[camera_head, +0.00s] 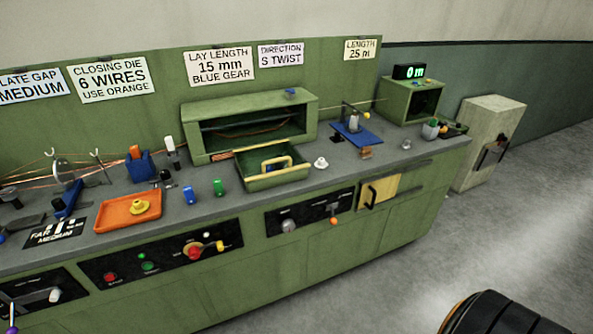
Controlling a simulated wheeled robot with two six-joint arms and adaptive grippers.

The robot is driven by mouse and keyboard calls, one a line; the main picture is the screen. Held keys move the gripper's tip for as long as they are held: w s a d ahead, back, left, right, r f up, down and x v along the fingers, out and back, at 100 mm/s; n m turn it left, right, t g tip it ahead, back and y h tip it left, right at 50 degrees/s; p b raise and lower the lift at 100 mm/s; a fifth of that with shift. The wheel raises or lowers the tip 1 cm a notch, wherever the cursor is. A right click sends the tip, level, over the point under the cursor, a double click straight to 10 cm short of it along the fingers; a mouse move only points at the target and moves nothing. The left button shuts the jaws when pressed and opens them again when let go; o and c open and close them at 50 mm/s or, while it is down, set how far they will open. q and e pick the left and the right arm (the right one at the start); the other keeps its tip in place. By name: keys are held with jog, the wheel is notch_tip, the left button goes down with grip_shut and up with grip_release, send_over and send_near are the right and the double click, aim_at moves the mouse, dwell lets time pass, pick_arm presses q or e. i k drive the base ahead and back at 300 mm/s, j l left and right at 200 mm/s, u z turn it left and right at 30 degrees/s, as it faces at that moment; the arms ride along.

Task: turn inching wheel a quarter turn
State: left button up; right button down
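I cannot tell for certain which control is the inching wheel; nothing readable names it. On the front of the green bench, the middle black panel (160,257) has a yellow disc with a red knob (195,252) and a small cream-knobbed handle (219,245) beside it. The right black panel (310,211) has a round grey knob (289,226) and an orange ball knob (334,221). The lower left panel (30,290) has a white knob (54,296). Neither of my grippers is in view.
An orange tray (108,218), an open green drawer (262,181) with a handle, and blue and green small blocks stand on the bench top. A yellow door (380,190) is at the right of the front. A pale cabinet (485,145) stands beyond.

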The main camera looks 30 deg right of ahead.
aim_at(288, 225)
jog(key=z, duration=1.15)
